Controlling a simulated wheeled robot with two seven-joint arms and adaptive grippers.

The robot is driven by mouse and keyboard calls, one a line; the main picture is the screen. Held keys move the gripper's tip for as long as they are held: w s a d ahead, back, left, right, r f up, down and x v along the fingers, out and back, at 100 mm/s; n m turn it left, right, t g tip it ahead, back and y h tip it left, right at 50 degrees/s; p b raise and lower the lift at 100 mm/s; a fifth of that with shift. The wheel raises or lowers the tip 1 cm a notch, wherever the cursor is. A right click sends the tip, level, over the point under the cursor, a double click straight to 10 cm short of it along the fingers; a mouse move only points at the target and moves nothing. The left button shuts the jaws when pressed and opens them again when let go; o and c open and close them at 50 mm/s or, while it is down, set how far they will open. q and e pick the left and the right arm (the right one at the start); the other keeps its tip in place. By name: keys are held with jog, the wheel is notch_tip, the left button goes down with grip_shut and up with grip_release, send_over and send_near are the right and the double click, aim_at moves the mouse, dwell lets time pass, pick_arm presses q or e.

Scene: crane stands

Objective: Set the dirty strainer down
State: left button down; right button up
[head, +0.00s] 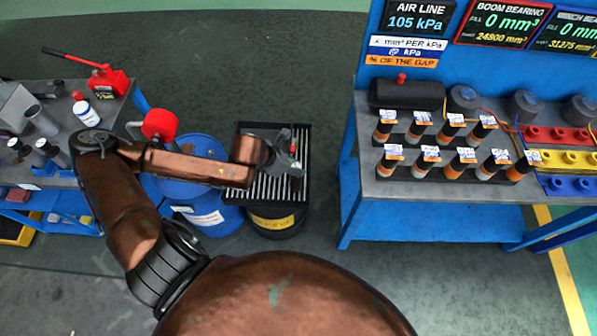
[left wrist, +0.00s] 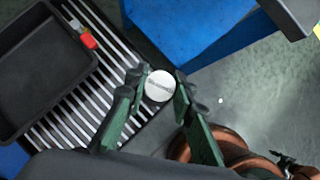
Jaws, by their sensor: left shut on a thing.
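My left gripper (head: 288,160) is over the right part of a slatted metal grate (head: 264,190) on a dark drum (head: 276,222) with a yellow label. In the left wrist view its green fingers (left wrist: 158,92) are shut on the strainer (left wrist: 159,86), which shows as a pale round metal face. The strainer is at the grate's edge in that view. I cannot tell whether it touches the slats. In the head view the gripper hides most of it.
A black tray (left wrist: 38,70) with a red-tipped item (left wrist: 88,40) beside it takes up part of the grate. A blue drum (head: 205,180) stands left of it. The blue bench (head: 365,188) with cylinder rows is to the right. Some slats are bare.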

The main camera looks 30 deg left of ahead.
pick_arm(q)
notch_tip(320, 180, down, 4)
jog(key=shift+w+r+b, duration=0.15)
jog(key=shift+b, duration=0.5)
jog(key=shift+d+r, duration=0.1)
pick_arm(e)
jog(key=shift+s+d+f, duration=0.15)
jog(key=shift+s+f, duration=0.15)
jog(key=shift+f, duration=0.3)
pick_arm(q)
jog(key=c, duration=1.7)
grip_release()
jog(key=shift+o, duration=0.2)
jog(key=p+v, duration=0.6)
jog(key=v, duration=0.6)
pick_arm(e)
notch_tip(320, 180, up, 6)
jog(key=w, duration=0.2)
jog(key=shift+w, duration=0.2)
